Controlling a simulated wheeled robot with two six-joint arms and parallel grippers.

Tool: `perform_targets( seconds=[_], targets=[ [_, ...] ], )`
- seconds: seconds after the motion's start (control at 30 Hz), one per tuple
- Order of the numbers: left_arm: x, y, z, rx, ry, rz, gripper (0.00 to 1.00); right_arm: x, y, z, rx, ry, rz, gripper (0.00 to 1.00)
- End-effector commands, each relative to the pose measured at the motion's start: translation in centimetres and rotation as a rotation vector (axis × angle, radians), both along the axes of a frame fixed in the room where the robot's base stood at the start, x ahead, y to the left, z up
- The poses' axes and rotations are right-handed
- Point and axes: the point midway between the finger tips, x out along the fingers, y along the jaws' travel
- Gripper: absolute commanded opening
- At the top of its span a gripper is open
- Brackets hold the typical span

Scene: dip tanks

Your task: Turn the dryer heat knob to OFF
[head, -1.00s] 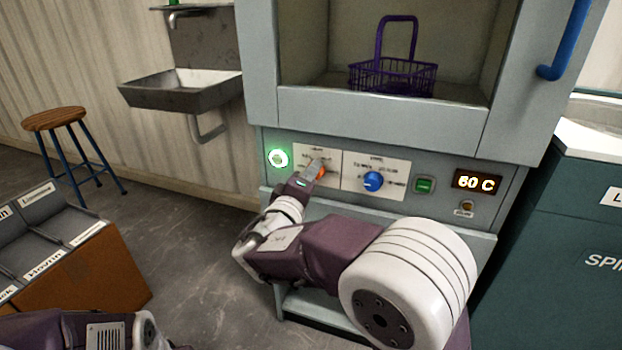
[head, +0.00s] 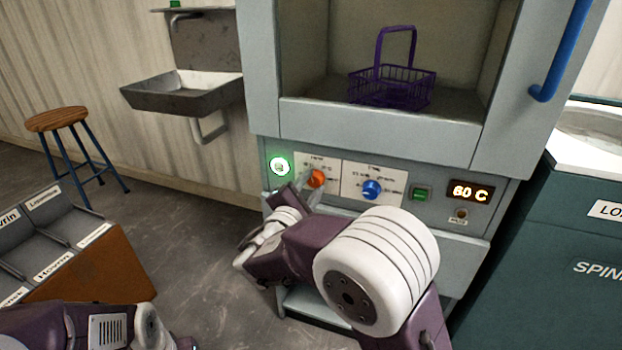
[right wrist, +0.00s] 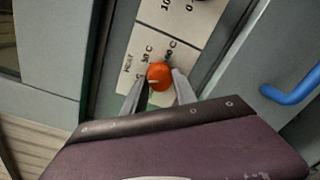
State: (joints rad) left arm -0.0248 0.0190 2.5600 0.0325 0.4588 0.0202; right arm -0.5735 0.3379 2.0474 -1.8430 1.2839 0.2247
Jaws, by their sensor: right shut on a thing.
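The orange heat knob (head: 316,178) sits on the left label plate of the dryer's front panel. Small temperature marks ring it. In the right wrist view the orange knob (right wrist: 160,75) stands between the fingertips, with 60 C, 30 C and HEAT print around it. A pale pointer line shows on its face. My right gripper (head: 309,187) reaches the knob from below left and is shut on it. It also shows in the right wrist view (right wrist: 160,90), one finger on each side. The dryer display (head: 470,192) seems to read 60 C.
A blue knob (head: 371,189), a green switch (head: 420,194) and a lit green button (head: 280,167) share the panel. A purple basket (head: 392,88) stands inside the dryer. A blue door handle (head: 560,50) is at right. A labelled bin unit (head: 95,262) is at lower left.

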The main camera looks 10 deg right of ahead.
Motion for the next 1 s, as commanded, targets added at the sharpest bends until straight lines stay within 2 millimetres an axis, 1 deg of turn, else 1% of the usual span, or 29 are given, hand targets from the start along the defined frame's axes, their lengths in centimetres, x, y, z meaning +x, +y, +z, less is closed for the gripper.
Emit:
perform_targets(
  seconds=[0.03,0.37,1.0],
  targets=[
    [0.0,0.0,0.9,0.000,0.000,0.000,0.00,0.0,0.0,0.2,-0.037,0.031,0.001,0.00],
    [0.0,0.0,4.1,0.000,0.000,0.000,0.00,0.0,0.0,0.3,-0.297,0.206,0.000,0.00],
    [0.0,0.0,11.4,0.000,0.000,0.000,0.00,-0.1,0.0,0.3,-0.783,0.535,0.002,0.00]
  ],
)
